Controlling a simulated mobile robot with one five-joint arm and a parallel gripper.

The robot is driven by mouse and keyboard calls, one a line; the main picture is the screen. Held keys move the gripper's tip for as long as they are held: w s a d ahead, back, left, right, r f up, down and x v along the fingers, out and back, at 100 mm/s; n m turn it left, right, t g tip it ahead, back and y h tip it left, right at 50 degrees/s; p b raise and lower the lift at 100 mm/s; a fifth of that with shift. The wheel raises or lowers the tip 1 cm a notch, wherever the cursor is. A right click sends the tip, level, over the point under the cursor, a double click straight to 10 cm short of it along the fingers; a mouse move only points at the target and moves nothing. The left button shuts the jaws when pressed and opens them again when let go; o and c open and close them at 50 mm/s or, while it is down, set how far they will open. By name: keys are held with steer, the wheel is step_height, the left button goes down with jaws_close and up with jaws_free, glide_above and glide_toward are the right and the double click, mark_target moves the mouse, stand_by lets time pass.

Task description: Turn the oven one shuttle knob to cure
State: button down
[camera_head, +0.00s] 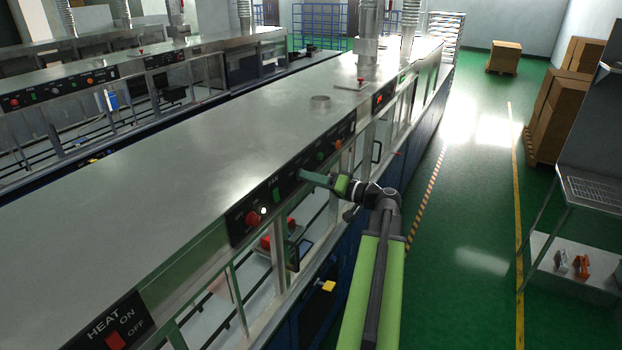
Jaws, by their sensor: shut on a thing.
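A long steel oven (170,165) runs from the lower left to the back, with a black control panel (237,229) along its upper right edge. My gripper (306,177) reaches in from the right and meets this panel about midway along it. It is shut on a knob there, which the fingers hide. The knob's label and pointer setting cannot be read. A red button (253,218) and a green switch (276,195) sit on the panel nearer than my gripper. A green button (320,157) and a red-orange button (337,144) sit farther along.
A second panel (113,326) marked HEAT ON OFF is at the lower left. A second oven line (100,70) stands behind. The green aisle floor (470,220) at right is open. A metal rack (590,190) and cardboard boxes (560,115) stand beyond it.

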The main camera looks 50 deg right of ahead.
steer(key=shift+m, duration=1.1)
steer(key=c, duration=1.1)
jaws_free()
steer(key=v, duration=1.7)
steer(key=shift+s, duration=0.25)
steer(key=shift+f, duration=0.1)
